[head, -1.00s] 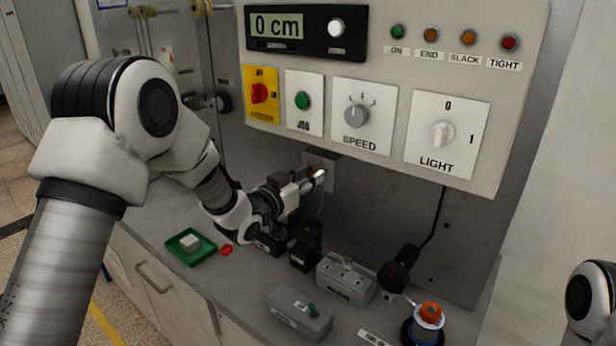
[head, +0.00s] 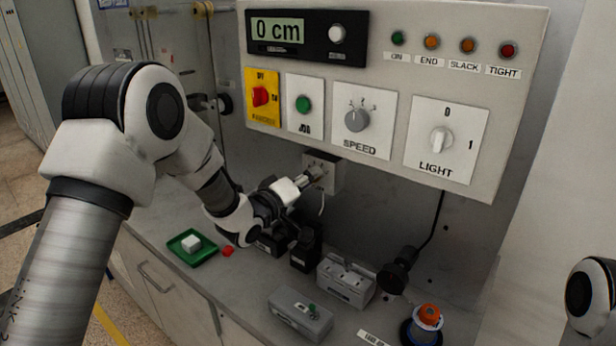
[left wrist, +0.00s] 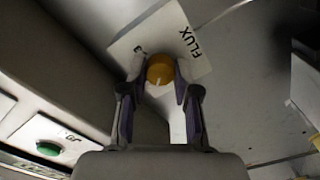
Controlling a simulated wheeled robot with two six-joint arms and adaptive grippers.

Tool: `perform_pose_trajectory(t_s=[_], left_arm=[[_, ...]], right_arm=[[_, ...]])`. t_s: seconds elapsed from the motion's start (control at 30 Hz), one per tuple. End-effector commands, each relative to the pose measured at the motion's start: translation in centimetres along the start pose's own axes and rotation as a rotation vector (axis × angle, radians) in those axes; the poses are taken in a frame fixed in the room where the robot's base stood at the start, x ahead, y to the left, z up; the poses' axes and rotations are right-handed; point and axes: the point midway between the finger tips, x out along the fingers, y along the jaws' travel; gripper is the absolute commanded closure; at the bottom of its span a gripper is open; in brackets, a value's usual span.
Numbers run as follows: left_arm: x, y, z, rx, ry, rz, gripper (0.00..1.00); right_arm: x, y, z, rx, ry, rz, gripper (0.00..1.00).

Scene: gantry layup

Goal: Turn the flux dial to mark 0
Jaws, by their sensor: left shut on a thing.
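The flux dial is a round orange-yellow knob (left wrist: 160,70) with a pale pointer line, on a white plate (left wrist: 190,42) lettered FLUX in the left wrist view. A small mark shows at the plate's edge left of the knob; I cannot read it clearly. My left gripper (left wrist: 160,80) is shut on the knob, one finger on each side. In the head view my left gripper (head: 312,178) reaches the small grey box (head: 329,164) under the panel, and it hides the knob there. My right gripper is not in view.
The control panel (head: 390,180) overhangs just above, with the speed knob (head: 357,119) and light knob (head: 440,139). Below on the bench are a green tray (head: 178,247), grey blocks (head: 347,280) and an orange-topped spool (head: 428,316). The bench front is partly clear.

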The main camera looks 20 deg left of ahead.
Motion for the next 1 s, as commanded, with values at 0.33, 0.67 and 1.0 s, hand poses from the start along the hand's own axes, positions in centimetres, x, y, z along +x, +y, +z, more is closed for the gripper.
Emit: perform_pose_trajectory(t_s=[0.33, 0.67, 1.0], left_arm=[[0.03, 0.09, -0.03, -0.283, -0.001, 0.001, 1.00], [0.04, 0.08, -0.02, -0.427, -0.001, 0.002, 1.00], [0.05, 0.06, -0.02, -0.454, 0.000, 0.003, 1.00]], right_arm=[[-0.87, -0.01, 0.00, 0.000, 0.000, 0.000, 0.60], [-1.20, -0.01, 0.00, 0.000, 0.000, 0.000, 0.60], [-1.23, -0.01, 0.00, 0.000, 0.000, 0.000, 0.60]])
